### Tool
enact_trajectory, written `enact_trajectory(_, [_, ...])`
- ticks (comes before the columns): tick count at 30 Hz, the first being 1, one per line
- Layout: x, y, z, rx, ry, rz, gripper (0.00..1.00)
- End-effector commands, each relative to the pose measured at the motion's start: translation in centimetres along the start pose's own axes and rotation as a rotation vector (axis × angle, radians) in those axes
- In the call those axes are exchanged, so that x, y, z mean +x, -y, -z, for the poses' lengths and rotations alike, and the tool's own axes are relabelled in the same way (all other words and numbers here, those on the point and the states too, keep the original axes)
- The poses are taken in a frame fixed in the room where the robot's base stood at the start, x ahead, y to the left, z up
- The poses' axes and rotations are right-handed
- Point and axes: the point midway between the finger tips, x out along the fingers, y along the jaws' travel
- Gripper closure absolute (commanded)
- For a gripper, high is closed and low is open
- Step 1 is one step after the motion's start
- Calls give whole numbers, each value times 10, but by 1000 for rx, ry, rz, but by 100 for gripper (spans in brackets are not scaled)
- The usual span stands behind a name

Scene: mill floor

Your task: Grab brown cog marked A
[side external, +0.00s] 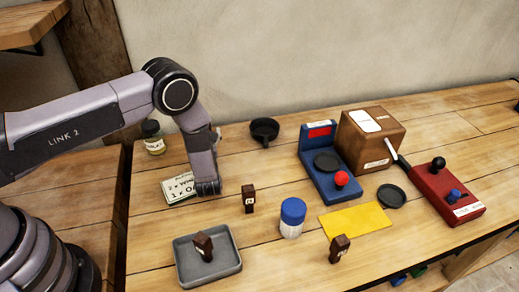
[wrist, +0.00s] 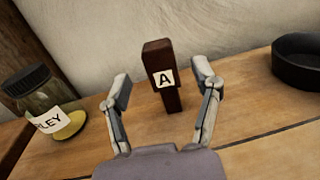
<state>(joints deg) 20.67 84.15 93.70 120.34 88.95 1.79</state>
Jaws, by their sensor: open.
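The brown cog marked A (wrist: 161,78) stands upright in the wrist view, a dark block with a white letter label facing me. My gripper (wrist: 160,92) is open, with one finger on either side of the cog's picture position and a visible gap on both sides. I cannot tell whether the cog is fully between the fingertips or just beyond them. In the side view my gripper (side external: 207,188) is low over the table, and this cog seems hidden behind my arm. Other brown cogs show there: one on the table (side external: 249,198), one in the grey tray (side external: 203,246), one at the front (side external: 340,248).
A labelled jar (wrist: 45,100) stands left and a black dish (wrist: 298,62) right of the cog. The wall is close behind.

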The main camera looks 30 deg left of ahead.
Motion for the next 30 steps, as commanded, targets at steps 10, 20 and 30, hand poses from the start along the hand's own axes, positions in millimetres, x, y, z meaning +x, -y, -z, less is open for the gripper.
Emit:
enact_trajectory(10, [33,1,1,1,-1,-1,37])
enact_trajectory(20, [32,1,1,1,-1,-1,62])
enact_trajectory(30, [32,1,1,1,0,-1,95])
